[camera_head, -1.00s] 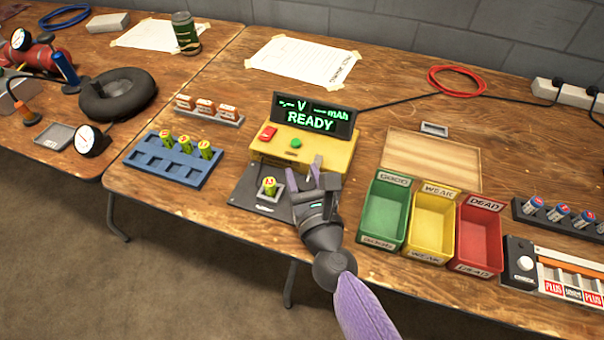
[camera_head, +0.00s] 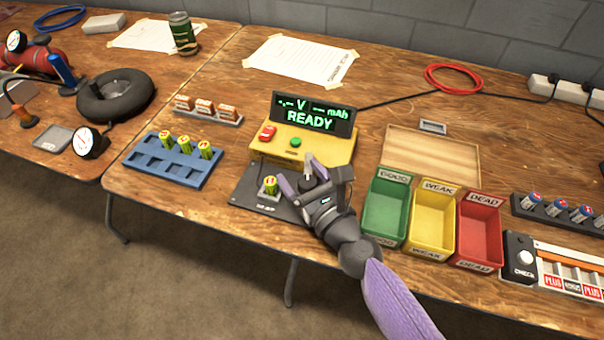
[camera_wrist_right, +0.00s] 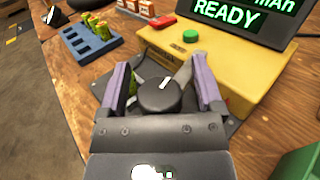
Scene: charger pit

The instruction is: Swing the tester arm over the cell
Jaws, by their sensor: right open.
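The yellow tester (camera_head: 318,151) stands on the table and its display reads READY. A green cell (camera_head: 270,185) stands upright on the dark pad (camera_head: 245,192) in front of it. In the right wrist view, the grey tester arm (camera_wrist_right: 184,72) reaches from the tester's front to a round black knob (camera_wrist_right: 160,95) with a white mark. My right gripper (camera_head: 298,178) is open, just right of the cell in the head view. Its fingers stand on both sides of the knob in the wrist view. Contact is unclear. The cell is mostly hidden there behind the left-hand finger. My left gripper is not in view.
Green (camera_head: 387,205), yellow (camera_head: 432,222) and red (camera_head: 480,232) bins stand close right of my right gripper. A blue rack (camera_head: 165,165) with several cells is to the left. The table's front edge has free room left of my arm.

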